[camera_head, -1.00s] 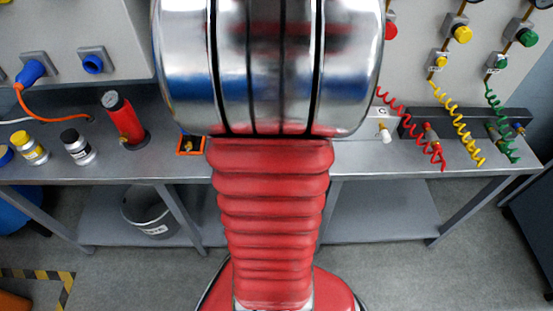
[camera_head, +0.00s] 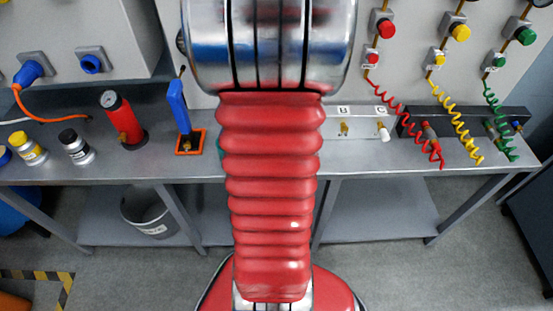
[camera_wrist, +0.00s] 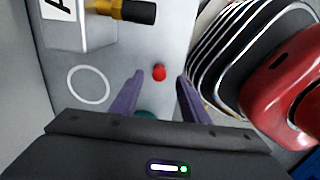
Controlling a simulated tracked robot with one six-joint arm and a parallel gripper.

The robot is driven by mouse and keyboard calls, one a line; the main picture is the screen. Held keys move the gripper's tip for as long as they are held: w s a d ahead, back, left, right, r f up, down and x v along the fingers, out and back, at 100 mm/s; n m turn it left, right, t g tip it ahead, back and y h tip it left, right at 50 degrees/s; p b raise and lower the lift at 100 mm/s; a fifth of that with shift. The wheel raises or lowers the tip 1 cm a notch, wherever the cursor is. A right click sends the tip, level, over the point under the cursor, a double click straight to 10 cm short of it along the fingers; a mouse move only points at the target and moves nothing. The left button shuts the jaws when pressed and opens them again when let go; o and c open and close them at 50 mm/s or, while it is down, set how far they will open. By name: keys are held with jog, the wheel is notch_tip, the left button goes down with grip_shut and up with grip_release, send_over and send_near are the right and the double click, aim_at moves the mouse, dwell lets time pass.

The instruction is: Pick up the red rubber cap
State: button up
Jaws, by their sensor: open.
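The red rubber cap (camera_wrist: 159,73) is a small red round piece on the grey bench top in the wrist view. My gripper (camera_wrist: 156,92) is open, and its two purple-grey fingers point toward the cap from either side. The cap lies between the finger lines, close to the fingertips, and nothing is gripped. I cannot tell the height of the fingers above the bench. In the head view my arm hides the cap and the gripper.
A block marked A (camera_wrist: 80,25) with a brass and black fitting stands at the upper left of the wrist view. A white ring (camera_wrist: 88,86) marks the surface. A teal piece (camera_wrist: 148,114) shows below the fingers. A blue-handled tool (camera_head: 179,108) stands left of my arm.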

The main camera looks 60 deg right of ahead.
notch_tip(320, 180, down, 5)
jog(key=shift+r, duration=0.1)
dwell(0.3)
jog(key=shift+c, duration=0.6)
grip_shut()
